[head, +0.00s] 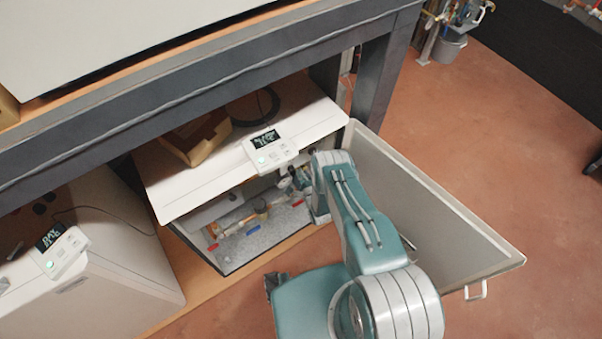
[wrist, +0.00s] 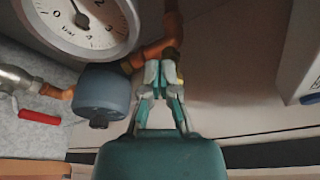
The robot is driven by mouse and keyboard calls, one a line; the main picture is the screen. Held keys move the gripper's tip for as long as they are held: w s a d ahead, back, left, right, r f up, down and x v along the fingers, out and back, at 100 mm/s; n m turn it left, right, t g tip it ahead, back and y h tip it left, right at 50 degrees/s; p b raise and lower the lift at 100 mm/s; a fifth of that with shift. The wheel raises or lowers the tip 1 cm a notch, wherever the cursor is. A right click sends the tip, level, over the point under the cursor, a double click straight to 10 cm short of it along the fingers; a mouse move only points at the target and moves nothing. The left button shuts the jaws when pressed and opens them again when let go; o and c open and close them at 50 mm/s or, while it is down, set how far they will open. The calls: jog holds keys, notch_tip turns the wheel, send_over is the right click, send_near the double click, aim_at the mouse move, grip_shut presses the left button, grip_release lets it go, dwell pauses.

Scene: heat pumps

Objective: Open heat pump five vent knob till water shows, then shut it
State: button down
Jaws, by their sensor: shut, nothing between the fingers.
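The open heat pump cabinet (head: 262,232) shows its inner pipework under a white top; I cannot read a number five on it. My gripper (head: 296,178) reaches into the cabinet's right side, and its fingers are small there. In the wrist view my gripper (wrist: 166,72) is shut and empty, its fingertips close below a copper pipe (wrist: 158,48). A small yellowish part shows by the right fingertip; I cannot tell whether it is the vent knob. A grey-blue cylinder (wrist: 103,92) is left of the fingers, below a round pressure gauge (wrist: 82,20). No water is visible.
The cabinet door (head: 425,205) stands open to the right of my arm. A red-handled valve (wrist: 38,117) is left of the grey-blue cylinder. A control panel (head: 270,149) sits on the cabinet top. A second closed unit (head: 110,265) stands left; a bench frame (head: 200,95) overhangs.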

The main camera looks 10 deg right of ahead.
jog(key=v, duration=0.4)
jog(key=d+v, duration=0.1)
jog(key=shift+s+d+f, duration=0.1)
jog(key=shift+s+f, duration=0.15)
jog(key=shift+s, duration=0.1)
jog(key=shift+d+r, duration=0.1)
jog(key=w+a+r, duration=0.1)
jog(key=w, duration=0.4)
jog(key=shift+w+a, duration=0.4)
dwell(0.3)
jog(key=shift+w+d+f, duration=0.15)
jog(key=shift+d+f, duration=0.05)
jog(key=shift+d, duration=0.05)
dwell(0.7)
